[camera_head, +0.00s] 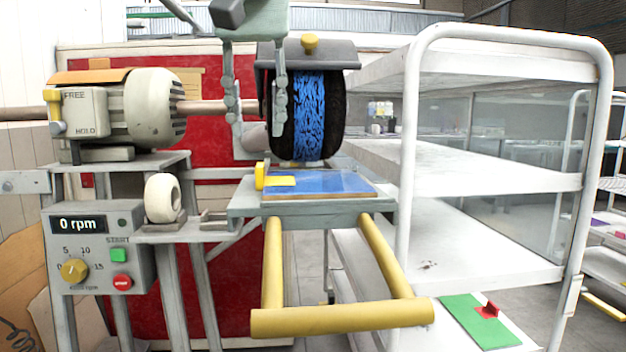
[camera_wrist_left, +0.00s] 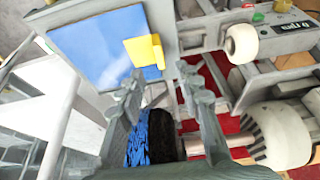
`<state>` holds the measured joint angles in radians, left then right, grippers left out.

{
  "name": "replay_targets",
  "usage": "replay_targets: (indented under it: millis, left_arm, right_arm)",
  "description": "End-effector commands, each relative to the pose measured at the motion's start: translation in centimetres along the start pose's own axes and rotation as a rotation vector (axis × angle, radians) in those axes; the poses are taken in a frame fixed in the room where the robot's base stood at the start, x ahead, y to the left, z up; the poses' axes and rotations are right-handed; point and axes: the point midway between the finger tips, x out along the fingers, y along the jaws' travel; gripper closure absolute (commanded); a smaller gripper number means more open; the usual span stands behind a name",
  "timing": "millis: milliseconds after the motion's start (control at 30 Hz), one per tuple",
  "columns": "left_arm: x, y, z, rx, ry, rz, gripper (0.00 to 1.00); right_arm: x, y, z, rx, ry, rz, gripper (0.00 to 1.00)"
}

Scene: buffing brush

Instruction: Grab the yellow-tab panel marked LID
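The blue panel (camera_head: 335,182) with an upright yellow tab (camera_head: 260,176) lies flat on a grey ledge in front of the brush wheel. A yellow patch lies beside the tab; I cannot read the word LID. In the left wrist view the panel (camera_wrist_left: 92,48) and its tab (camera_wrist_left: 146,51) show beyond the fingertips. My left gripper (camera_head: 258,132) points down, open and empty, above the tab and apart from it. Its two spread fingers also show in the left wrist view (camera_wrist_left: 160,84). My right gripper is not in view.
The blue-and-black brush wheel (camera_head: 309,115) under a dark hood stands close behind the gripper. A motor (camera_head: 152,105) and control box reading 0 rpm (camera_head: 95,245) are left. A yellow bar frame (camera_head: 340,318) juts out in front. A white rack (camera_head: 480,165) stands right, with a green panel (camera_head: 478,322) low down.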

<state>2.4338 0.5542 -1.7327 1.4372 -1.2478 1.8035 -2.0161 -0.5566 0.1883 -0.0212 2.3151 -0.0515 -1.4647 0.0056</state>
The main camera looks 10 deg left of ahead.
Motion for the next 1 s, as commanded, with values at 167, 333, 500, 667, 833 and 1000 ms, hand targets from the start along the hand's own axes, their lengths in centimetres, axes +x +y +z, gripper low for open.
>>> replay_targets:
  millis: [167,333,500,667,833,1000]
  left_arm:
    - [2.2,0.0,0.0,-0.001,-0.001,-0.001,0.66]
    - [4.8,0.0,0.0,-0.001,-0.002,-0.002,0.66]
    - [6.5,0.0,0.0,-0.002,-0.002,0.0,0.66]
    - [6.7,0.1,0.0,-0.002,-0.001,0.001,0.66]
    - [6.7,0.1,0.0,-0.002,-0.001,0.001,0.75]
    - [6.7,0.1,0.0,-0.002,-0.001,0.001,0.97]
  right_arm:
    - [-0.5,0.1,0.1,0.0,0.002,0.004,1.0]
    - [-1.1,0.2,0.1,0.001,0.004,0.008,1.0]
    - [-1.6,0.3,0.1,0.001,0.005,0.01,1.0]
    - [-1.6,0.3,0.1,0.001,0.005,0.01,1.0]
    - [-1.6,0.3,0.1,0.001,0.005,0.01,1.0]
    - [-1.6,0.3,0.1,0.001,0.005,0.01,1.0]
